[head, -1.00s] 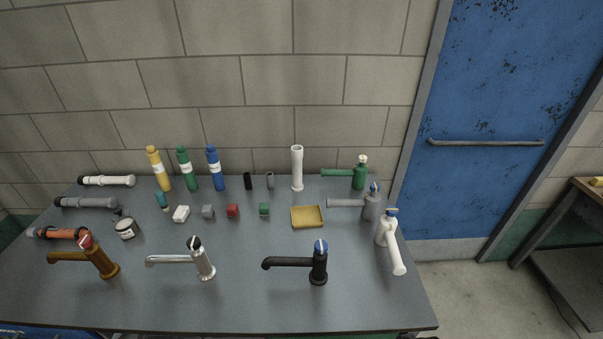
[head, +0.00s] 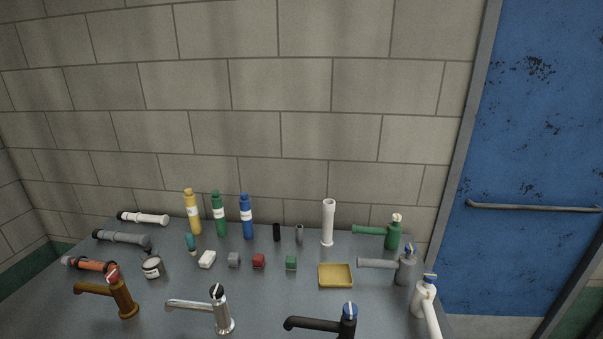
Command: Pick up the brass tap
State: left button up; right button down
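The brass tap (head: 122,297) stands upright at the front left of the grey table in the head view. It is brown-gold with a red-topped handle, and its spout points left. Nothing touches it. Neither of my grippers shows in the head view.
A chrome tap (head: 221,312) and a black tap (head: 346,322) stand to its right along the front. Grey (head: 406,267), green (head: 392,236) and white (head: 423,300) taps stand at the right.

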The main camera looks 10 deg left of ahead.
aim_at(118, 289)
jog(key=u, duration=1.65)
jog(key=i+j+z, duration=0.15)
jog(key=j, duration=0.3)
jog(key=i+j+z, duration=0.15)
jog(key=j, duration=0.35)
jog(key=i+j+z, duration=0.15)
jog(key=j, duration=0.3)
